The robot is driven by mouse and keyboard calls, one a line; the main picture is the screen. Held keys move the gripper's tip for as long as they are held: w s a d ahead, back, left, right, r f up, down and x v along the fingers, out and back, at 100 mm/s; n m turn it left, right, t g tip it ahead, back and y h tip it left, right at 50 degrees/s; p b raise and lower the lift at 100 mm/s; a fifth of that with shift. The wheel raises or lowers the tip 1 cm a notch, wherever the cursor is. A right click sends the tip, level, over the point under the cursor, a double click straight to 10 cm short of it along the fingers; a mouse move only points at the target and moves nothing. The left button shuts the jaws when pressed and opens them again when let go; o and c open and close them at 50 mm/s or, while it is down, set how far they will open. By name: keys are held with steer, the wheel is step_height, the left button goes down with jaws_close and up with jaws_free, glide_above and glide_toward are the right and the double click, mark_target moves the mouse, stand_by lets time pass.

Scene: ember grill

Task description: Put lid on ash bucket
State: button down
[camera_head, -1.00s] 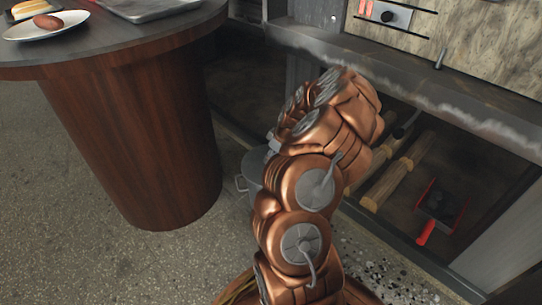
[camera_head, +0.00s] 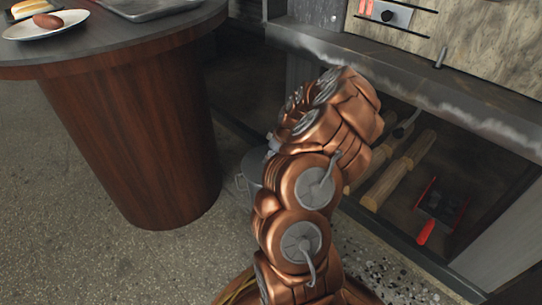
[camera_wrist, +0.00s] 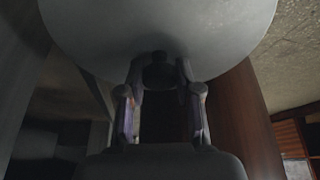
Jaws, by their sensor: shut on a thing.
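In the wrist view my gripper (camera_wrist: 160,75) is shut on the dark knob of the lid (camera_wrist: 90,30). The lid is a wide, round, pale grey disc across the top of that view. The grey metal ash bucket (camera_head: 249,172) stands on the floor in the head view, between the round table and the grill. My arm hides most of the bucket. My gripper and most or all of the lid are hidden behind my arm in the head view, so I cannot tell how the lid sits relative to the bucket's rim.
A round wooden table (camera_head: 145,130) stands at the left, with a plate (camera_head: 45,27) of food and a metal tray (camera_head: 150,8). The grill's ledge (camera_head: 420,80) runs at the right. Logs (camera_head: 398,175) and a red-handled shovel (camera_head: 437,212) lie beneath it.

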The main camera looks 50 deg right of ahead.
steer(key=c, duration=0.7)
jaws_free()
steer(key=o, duration=0.5)
steer(key=shift+c, duration=0.2)
steer(key=shift+r, duration=0.15)
steer(key=shift+r+p, duration=1.25)
steer(key=shift+r, duration=2.15)
